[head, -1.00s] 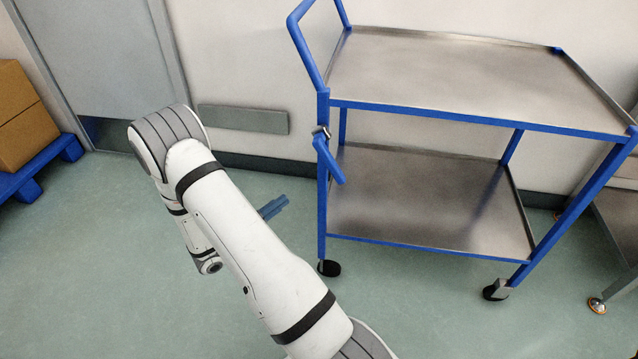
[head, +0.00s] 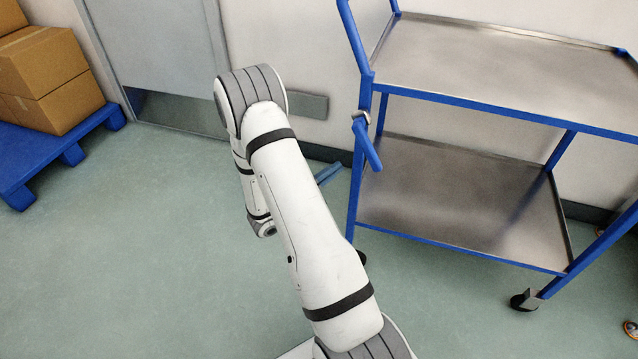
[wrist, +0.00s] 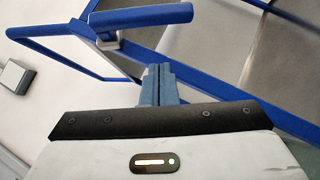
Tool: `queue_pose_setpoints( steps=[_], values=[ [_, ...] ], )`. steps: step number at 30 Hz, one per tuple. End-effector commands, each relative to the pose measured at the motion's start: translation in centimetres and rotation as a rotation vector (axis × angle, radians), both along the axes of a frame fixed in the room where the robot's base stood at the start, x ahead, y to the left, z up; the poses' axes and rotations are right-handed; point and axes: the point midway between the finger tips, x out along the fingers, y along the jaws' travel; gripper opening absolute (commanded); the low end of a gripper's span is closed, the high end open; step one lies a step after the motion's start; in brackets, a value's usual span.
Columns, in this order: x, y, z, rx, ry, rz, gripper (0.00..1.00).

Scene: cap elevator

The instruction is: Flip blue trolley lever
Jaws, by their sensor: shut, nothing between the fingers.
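The blue trolley (head: 490,70) has a blue frame and two metal shelves. Its blue lever (head: 367,145) is on the near left post below the top shelf, slanting down to the right from a grey pivot. In the wrist view, the lever (wrist: 140,17) lies across the top, beyond the fingertips. My gripper (head: 329,173) is shut and empty, just left of the lever and slightly below it in the head view. The shut fingers also show in the wrist view (wrist: 157,72), with a visible gap to the lever. My arm hides part of the gripper in the head view.
Cardboard boxes (head: 45,75) sit on a blue pallet (head: 68,152) at the left. A grey door (head: 155,55) and a wall panel (head: 312,105) are behind my arm. The floor (head: 150,250) at left is clear.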

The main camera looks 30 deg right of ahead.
Motion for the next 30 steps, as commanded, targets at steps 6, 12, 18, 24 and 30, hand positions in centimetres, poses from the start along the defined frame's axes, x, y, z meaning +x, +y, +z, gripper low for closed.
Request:
queue_pose_setpoints(
  steps=[6, 12, 18, 24, 30],
  values=[
    [-1.2, -3.4, 1.5, 0.000, 0.000, -0.002, 0.00],
    [-2.4, -4.4, 2.6, 0.001, 0.000, -0.001, 0.00],
    [-2.7, -4.6, 2.8, 0.000, 0.001, 0.000, 0.00],
    [-2.8, -5.0, 2.8, 0.000, 0.001, -0.003, 0.00],
    [-2.5, -5.0, 2.8, 0.000, 0.000, -0.008, 0.00]
  ],
)
